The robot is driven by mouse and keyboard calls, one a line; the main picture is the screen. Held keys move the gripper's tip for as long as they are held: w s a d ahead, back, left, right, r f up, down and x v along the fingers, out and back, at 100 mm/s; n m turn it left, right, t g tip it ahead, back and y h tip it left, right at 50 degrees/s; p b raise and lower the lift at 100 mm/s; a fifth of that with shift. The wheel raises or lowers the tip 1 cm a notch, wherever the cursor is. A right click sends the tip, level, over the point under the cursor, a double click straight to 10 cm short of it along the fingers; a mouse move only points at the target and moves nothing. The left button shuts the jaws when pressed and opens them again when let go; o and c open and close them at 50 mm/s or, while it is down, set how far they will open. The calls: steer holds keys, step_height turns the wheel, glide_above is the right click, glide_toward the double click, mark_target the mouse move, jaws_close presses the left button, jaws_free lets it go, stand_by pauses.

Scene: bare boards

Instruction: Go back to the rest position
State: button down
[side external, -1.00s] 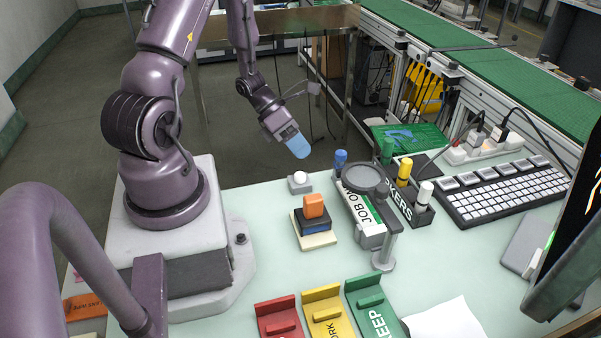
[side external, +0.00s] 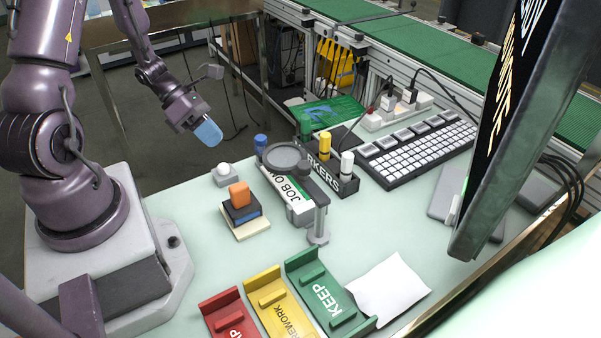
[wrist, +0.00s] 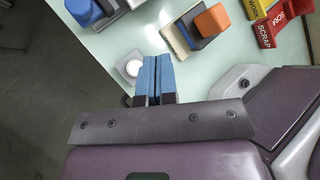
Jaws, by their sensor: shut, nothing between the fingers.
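My gripper (side external: 208,132) hangs in the air past the far left edge of the table, high and clear of every object. Its blue fingers are together with nothing between them, as the wrist view also shows (wrist: 158,78). A white round button on a grey base (side external: 224,172) stands on the table below and to the right of the gripper. In the wrist view the button (wrist: 131,66) shows just left of the fingers.
An orange block (side external: 239,194) sits on a small stack near the button. A magnifier stand (side external: 287,158), a marker holder (side external: 330,178) and coloured trays (side external: 322,290) stand farther right. A monitor (side external: 490,150) rises at right.

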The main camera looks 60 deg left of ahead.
steer(key=s+d+r+m+y, duration=0.1)
steer(key=d+r+m+y, duration=0.1)
steer(key=d+r+m, duration=0.3)
steer(key=s+d+r+m+y, duration=0.2)
steer(key=d+r+m, duration=0.2)
steer(key=r+m, duration=0.7)
steer(key=s+d+r+m+y, duration=0.1)
steer(key=d+r+m+y, duration=0.2)
steer(key=m, duration=1.2)
step_height(320, 180, up, 5)
steer(key=d, duration=0.2)
steer(key=shift+s+d+m+t, duration=0.3)
steer(key=shift+m, duration=0.1)
